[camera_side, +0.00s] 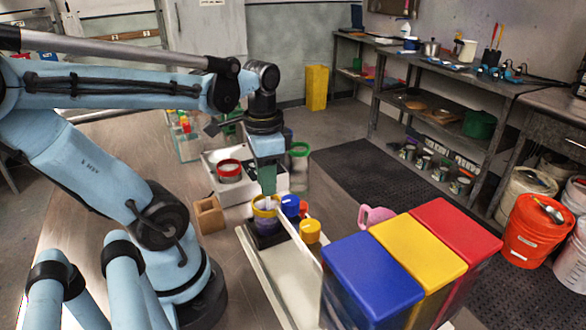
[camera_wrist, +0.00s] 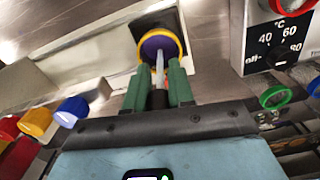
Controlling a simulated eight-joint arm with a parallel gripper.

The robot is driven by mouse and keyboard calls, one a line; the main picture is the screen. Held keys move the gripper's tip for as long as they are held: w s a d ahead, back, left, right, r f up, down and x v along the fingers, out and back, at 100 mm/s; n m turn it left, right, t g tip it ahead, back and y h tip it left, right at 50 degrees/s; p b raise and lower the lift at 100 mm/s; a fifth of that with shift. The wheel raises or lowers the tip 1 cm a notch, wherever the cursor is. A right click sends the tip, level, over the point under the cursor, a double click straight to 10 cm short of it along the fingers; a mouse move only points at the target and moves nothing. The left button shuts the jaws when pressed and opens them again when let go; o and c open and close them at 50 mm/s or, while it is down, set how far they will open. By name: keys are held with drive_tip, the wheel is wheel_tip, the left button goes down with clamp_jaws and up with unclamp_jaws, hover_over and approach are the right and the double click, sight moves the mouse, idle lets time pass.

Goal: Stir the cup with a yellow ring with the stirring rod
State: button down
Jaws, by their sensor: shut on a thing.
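The cup with a yellow ring (camera_side: 257,211) stands on a dark square base at the end of a pale tray. Its opening also shows in the wrist view (camera_wrist: 149,45), with purple inside. My gripper (camera_side: 266,190), with green fingers, is directly above this cup, pointing down. In the wrist view my gripper (camera_wrist: 158,72) is shut on the pale stirring rod (camera_wrist: 160,66). The rod's far end lies over the purple inside of the yellow ring and appears to reach into the cup. How deep it goes is hidden.
A cup with a red ring (camera_side: 229,170) sits on a white heater, and a green-ringed cup (camera_side: 300,150) is behind. A wooden block (camera_side: 208,214) stands left. Lidded bins (camera_side: 415,250) fill the front right.

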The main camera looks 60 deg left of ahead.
drive_tip(key=shift+r, duration=1.8)
drive_tip(key=shift+r, duration=0.1)
idle(1.2)
drive_tip(key=shift+r, duration=1.4)
